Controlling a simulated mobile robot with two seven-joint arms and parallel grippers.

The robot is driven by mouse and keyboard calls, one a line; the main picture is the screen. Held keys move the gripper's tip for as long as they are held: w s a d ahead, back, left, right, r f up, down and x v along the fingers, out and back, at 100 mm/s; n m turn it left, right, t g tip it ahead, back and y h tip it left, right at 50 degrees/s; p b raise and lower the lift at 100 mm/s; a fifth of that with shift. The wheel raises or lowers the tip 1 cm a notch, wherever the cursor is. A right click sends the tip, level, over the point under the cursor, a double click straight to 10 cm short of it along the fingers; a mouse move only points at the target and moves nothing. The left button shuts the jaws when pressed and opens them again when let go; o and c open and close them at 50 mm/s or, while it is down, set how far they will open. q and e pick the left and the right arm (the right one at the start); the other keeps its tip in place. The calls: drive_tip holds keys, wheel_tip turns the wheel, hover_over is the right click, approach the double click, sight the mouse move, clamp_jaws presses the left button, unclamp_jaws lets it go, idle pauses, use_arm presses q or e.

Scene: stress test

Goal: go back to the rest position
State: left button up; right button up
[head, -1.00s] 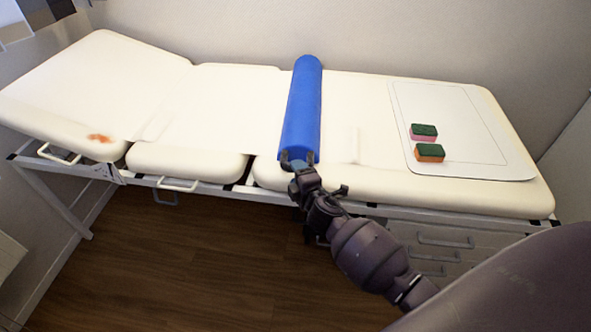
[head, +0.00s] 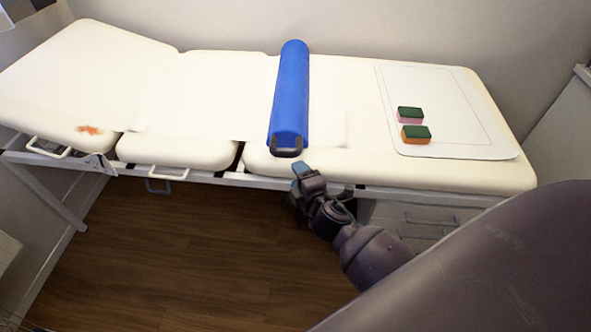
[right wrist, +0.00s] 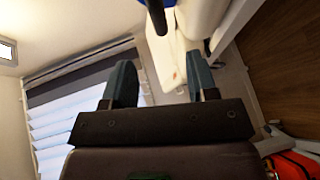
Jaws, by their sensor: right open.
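My right gripper (head: 300,172) is open and empty, in front of the couch's near edge and just below the near end of a blue roll (head: 291,90). The roll lies across the white couch (head: 215,95), with a dark handle (head: 286,147) on its near end. The gripper is apart from the handle. In the right wrist view, the two fingers of my right gripper (right wrist: 160,82) stand wide apart with nothing between them. My left gripper is not in view.
A white board (head: 455,105) on the right of the couch holds two green-topped sponges, one pink (head: 410,115) and one orange (head: 416,135). A reddish stain (head: 89,129) marks the couch at left. Drawers (head: 430,217) stand under the right side. The wooden floor (head: 190,260) is clear.

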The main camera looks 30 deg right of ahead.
use_arm(q)
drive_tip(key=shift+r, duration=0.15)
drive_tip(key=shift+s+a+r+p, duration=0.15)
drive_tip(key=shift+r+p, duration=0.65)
drive_tip(key=shift+p, duration=0.4)
use_arm(e)
drive_tip(key=s+f+m+g, duration=0.2)
drive_tip(key=s+m, duration=0.5)
drive_tip(key=s, duration=0.5)
drive_tip(key=s+f+m+g+y, duration=0.1)
drive_tip(key=s+m+g, duration=0.2)
drive_tip(key=s+m, duration=0.4)
drive_tip(key=s, duration=0.5)
drive_tip(key=shift+s+a+f+m+y, duration=0.2)
drive_tip(key=shift+s+f+m+y, duration=0.05)
drive_tip(key=shift+f+m+y, duration=0.1)
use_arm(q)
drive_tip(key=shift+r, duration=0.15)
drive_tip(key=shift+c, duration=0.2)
